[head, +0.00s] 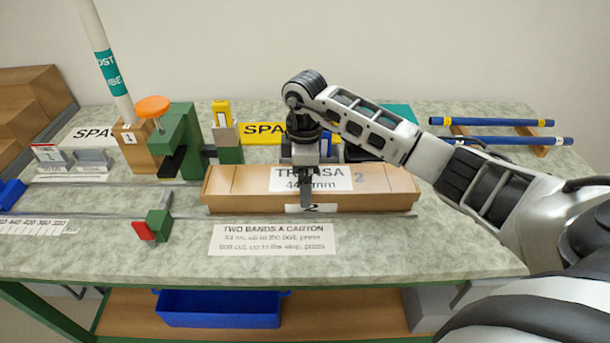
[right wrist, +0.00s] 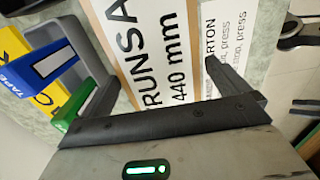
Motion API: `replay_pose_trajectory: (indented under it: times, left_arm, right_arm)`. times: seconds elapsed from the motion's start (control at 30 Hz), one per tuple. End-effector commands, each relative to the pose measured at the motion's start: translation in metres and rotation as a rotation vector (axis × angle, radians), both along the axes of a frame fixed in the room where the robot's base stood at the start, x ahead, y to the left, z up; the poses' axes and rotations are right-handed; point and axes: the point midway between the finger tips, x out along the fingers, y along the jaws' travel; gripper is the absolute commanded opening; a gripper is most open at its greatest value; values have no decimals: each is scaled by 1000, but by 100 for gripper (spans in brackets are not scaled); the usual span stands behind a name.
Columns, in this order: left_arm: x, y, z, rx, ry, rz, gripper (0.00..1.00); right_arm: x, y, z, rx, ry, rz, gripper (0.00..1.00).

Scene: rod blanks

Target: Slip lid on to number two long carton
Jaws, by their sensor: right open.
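The long brown carton (head: 390,203) marked 2 lies lengthwise along the bench middle. A brown lid (head: 238,180) with a white label reading 440 mm and a 2 appears to lie along its top; how far it is seated I cannot tell. My right gripper (head: 306,180) points down over the middle of the lid, one finger in front of the label and the other hidden behind. In the right wrist view the open fingers (right wrist: 168,85) stand on either side of the label, with no clear contact. My left gripper is not in view.
A green stand with an orange knob (head: 153,106) is left of the carton. A small green block with a red face (head: 150,226) sits at front left. Blue rods (head: 500,140) rest on wooden supports at back right. A blue bin (head: 220,308) is on the shelf below.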

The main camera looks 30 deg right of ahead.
Motion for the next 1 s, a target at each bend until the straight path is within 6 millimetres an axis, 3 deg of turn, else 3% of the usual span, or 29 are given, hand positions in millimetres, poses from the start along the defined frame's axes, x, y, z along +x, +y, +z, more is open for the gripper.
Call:
replay_pose_trajectory:
  times: [0.53,0.7,1.0]
  left_arm:
    - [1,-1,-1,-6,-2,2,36]
    - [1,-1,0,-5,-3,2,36]
    - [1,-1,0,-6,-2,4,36]
  right_arm:
    - [1,0,105,0,-4,-1,100]
    - [0,0,116,0,-2,0,100]
    - [0,0,117,0,-1,0,100]
